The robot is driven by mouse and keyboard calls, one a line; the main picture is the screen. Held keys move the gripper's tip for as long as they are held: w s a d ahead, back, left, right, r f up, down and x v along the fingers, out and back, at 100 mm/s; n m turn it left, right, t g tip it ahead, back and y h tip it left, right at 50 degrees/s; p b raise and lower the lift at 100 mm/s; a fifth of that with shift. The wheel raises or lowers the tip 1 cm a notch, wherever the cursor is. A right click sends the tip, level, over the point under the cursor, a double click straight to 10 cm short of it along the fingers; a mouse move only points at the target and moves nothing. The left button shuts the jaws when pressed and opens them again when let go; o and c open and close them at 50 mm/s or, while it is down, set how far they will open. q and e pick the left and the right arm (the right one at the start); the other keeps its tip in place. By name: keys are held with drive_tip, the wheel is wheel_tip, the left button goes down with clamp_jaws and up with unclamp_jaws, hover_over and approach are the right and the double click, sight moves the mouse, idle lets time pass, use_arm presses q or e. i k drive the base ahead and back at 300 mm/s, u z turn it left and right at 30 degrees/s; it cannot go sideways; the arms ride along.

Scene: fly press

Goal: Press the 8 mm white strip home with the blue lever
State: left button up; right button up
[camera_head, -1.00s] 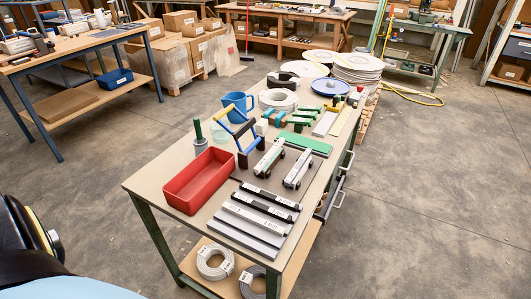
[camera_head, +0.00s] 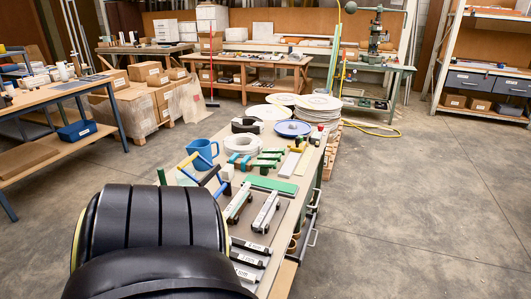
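A lever with a blue handle (camera_head: 210,175) stands on the near bench, just left of two pale strips in holders. The left strip (camera_head: 237,203) and the right strip (camera_head: 266,212) lie side by side, with small labels. I cannot read which is 8 mm or tell whether either is fully seated. A yellow-handled lever (camera_head: 188,160) stands behind the blue one. Neither of my grippers is in view. A thick black link of my own arm fills the lower left and hides the near left part of the bench.
Dark labelled bars (camera_head: 250,246) lie in front. A green fly press (camera_head: 377,36) stands on a rear table. Floor on the right is clear.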

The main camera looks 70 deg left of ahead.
sight(215, 169)
drive_tip(key=z, duration=0.55)
drive_tip(key=k, duration=1.35)
drive_tip(key=u, duration=1.55)
drive_tip(key=i, duration=0.4)
